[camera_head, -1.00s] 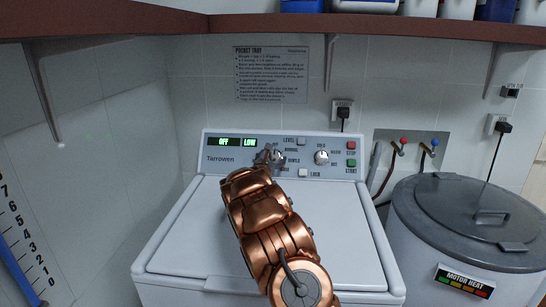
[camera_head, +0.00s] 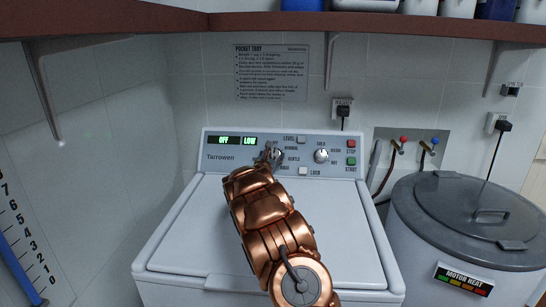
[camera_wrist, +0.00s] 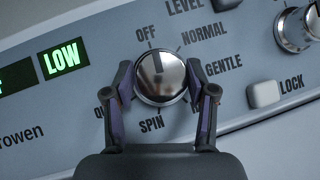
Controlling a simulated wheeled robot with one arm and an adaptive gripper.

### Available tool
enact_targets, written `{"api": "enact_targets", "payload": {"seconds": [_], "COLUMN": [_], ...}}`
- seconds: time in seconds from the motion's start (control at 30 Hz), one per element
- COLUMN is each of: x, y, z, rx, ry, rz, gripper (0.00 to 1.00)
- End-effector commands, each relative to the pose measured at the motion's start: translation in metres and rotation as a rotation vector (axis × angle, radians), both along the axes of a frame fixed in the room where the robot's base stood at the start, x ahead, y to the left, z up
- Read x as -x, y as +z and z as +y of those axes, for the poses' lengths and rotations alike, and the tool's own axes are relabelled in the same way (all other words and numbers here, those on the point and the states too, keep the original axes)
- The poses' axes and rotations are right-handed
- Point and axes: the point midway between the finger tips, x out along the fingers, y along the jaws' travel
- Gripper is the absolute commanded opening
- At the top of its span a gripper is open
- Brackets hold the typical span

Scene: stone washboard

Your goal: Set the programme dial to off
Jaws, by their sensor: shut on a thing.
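The programme dial (camera_wrist: 158,72) is a round chrome knob on the washer's control panel. In the wrist view its dark pointer line points up, close to the OFF mark (camera_wrist: 146,33). NORMAL, GENTLE and SPIN are printed around it, and other labels are partly hidden by the fingers. My gripper (camera_wrist: 160,84) is shut on the dial, one finger on each side. In the head view the dial (camera_head: 278,155) is partly covered by my gripper (camera_head: 271,156). The panel display (camera_head: 224,140) reads OFF, and beside it LOW.
A second knob (camera_head: 321,156) is to the right of the dial. A LOCK button (camera_head: 303,171), a LEVEL button (camera_head: 302,140) and red and green STOP and START buttons (camera_head: 351,152) are nearby. A shelf (camera_head: 400,27) overhangs, and a grey lidded tub (camera_head: 465,215) stands right.

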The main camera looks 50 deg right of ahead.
Motion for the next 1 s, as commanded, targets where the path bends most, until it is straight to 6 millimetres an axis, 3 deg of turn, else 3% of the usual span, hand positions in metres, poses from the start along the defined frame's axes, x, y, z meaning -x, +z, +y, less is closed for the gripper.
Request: {"api": "enact_targets", "payload": {"seconds": [0.97,1.0], "x": [-0.0002,-0.0002], "y": [-0.0006,-0.0006], "z": [0.0006,0.0007], "rx": [0.05,0.05], "ry": [0.061,0.061], "rz": [0.063,0.063], "gripper": [0.21,0.58]}}
